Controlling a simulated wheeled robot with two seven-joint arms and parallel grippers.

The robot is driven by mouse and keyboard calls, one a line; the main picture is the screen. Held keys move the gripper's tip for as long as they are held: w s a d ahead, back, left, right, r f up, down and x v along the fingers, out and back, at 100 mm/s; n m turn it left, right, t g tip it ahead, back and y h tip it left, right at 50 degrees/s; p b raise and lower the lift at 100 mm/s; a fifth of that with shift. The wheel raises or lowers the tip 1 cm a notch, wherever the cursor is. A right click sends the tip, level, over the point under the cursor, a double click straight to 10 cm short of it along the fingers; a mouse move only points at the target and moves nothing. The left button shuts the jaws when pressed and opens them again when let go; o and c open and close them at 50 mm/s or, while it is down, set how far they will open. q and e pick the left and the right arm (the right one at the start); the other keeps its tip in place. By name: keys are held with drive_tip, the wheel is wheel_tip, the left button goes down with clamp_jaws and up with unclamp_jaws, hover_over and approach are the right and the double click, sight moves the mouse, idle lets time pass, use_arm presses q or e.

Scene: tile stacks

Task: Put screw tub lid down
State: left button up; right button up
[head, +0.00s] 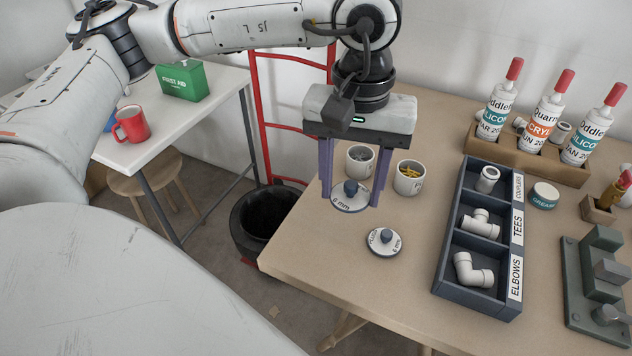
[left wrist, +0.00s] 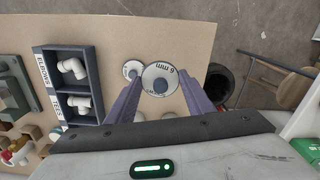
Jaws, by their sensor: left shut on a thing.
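My left gripper (head: 350,202) points down over the left part of the wooden table, its two purple fingers on opposite sides of a round white lid (head: 344,205) marked "6 mm" with a dark blue knob. It is shut on this lid, which looks raised above the table; the lid also shows in the left wrist view (left wrist: 160,88). A second white lid (head: 384,249) with a grey knob lies on the table in front. Two open white tubs stand behind: one with grey screws (head: 359,168), partly behind a finger, and one with yellow pieces (head: 408,185). My right gripper is not in view.
A dark divided tray (head: 439,268) of white pipe fittings stands to the right. Behind it is a wooden rack (head: 484,148) of bottles, with a grease tin (head: 543,197) nearby. A black bin (head: 262,222) stands on the floor left of the table. The table's front left is clear.

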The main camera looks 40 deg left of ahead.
use_arm(q)
drive_tip(key=n, duration=0.2)
drive_tip(key=f+n+b, duration=0.1)
drive_tip(key=shift+w+a, duration=0.3)
drive_tip(key=shift+a, duration=0.05)
drive_tip(key=n, duration=0.2)
drive_tip(key=a+n+b, duration=0.1)
drive_tip(key=n, duration=0.3)
drive_tip(key=shift+w+a+f+b, duration=0.25)
drive_tip(key=shift+w+b, duration=0.05)
drive_tip(key=shift+w, duration=0.05)
drive_tip(key=n, duration=0.2)
drive_tip(key=shift+w+a+f+n+b, duration=0.15)
drive_tip(key=shift+a+n+b, duration=0.15)
drive_tip(key=shift+b, duration=0.1)
drive_tip(key=a+n+b, duration=0.1)
drive_tip(key=n, duration=0.4)
drive_tip(key=n+b, duration=0.2)
drive_tip(key=n, duration=0.2)
hover_over(330, 223)
wheel_tip(330, 223, down, 6)
drive_tip(key=shift+r, duration=0.2)
drive_tip(key=shift+f, duration=2.4)
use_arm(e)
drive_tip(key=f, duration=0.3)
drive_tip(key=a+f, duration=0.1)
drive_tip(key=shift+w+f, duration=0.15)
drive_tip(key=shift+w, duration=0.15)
